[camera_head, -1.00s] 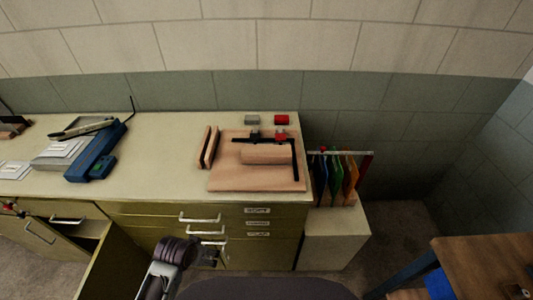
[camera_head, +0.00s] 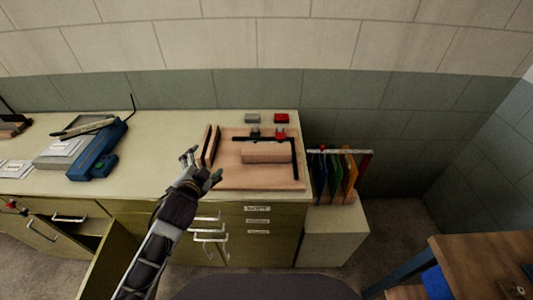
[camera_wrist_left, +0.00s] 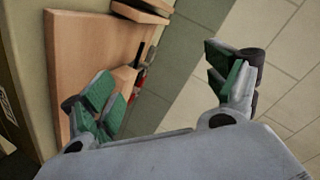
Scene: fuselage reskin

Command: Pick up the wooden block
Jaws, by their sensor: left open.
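The wooden block (camera_head: 266,152) is a light brown piece lying on a flat wooden board (camera_head: 228,178) on the worktop, within the corner of a black L-shaped square (camera_head: 295,165). In the left wrist view the open fingers (camera_wrist_left: 165,90) have green pads, and the board (camera_wrist_left: 85,50) shows behind the left finger. That finger partly hides what lies on the board. My right gripper is not in view.
Two upright wooden slats (camera_head: 211,146) stand just beyond my left gripper. A blue tool (camera_head: 97,152) lies at left. A rack of coloured pieces (camera_head: 340,172) stands right. The worktop's left-middle is clear.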

